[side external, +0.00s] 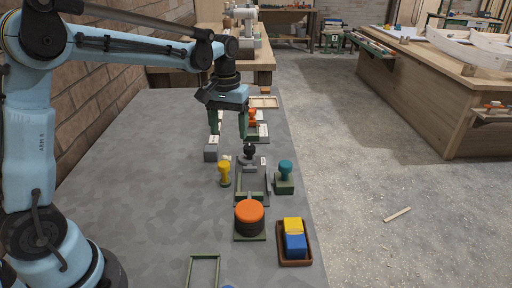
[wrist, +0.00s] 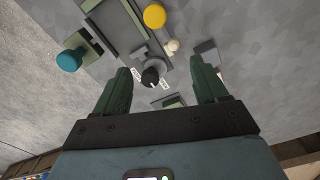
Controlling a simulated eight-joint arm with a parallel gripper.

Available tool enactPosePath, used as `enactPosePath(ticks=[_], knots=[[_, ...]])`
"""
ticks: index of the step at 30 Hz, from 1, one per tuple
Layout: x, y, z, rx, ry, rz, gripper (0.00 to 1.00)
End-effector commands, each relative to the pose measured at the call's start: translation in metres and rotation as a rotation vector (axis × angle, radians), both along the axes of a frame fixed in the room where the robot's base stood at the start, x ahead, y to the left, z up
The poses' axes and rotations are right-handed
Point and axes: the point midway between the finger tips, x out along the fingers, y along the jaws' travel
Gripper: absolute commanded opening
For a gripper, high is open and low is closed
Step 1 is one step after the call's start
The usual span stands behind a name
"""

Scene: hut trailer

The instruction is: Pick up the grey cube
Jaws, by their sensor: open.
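The grey cube (side external: 211,154) sits on the grey table, left of the black-knobbed piece, with a pale label at its top. In the wrist view a grey block (wrist: 205,47), likely this cube, shows beside the right finger, partly hidden by it. My gripper (side external: 229,130) is open and empty above the table, its fingers pointing down. In the side view its left finger is above and near the cube. In the wrist view the space between the fingertips (wrist: 160,68) shows a black knob (wrist: 150,77) below, not the cube.
Close by stand a yellow stamp (side external: 224,170), a black-knobbed piece (side external: 249,152) and a teal stamp (side external: 285,170). An orange-topped round piece (side external: 249,212) and a brown tray (side external: 282,255) with yellow and blue blocks are nearer. The table's left side is clear.

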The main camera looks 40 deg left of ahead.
Motion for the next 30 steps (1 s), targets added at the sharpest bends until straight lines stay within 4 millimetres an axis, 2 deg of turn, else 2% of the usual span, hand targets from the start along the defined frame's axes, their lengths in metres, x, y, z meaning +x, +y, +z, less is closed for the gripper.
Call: enactPosePath(ticks=[1,3,6,9,14,21,30], knots=[[0.006,0.029,0.0,0.0,0.0,0.092,0.72],[0.009,0.059,0.0,0.0,0.0,0.188,0.72],[0.011,0.087,0.0,0.0,0.0,0.281,0.72],[0.011,0.101,-0.001,0.0,0.0,0.326,0.72],[0.011,0.103,-0.018,0.0,0.0,0.334,0.72],[0.011,0.102,-0.055,0.0,0.0,0.331,0.72],[0.01,0.102,-0.077,0.0,0.0,0.33,0.72]])
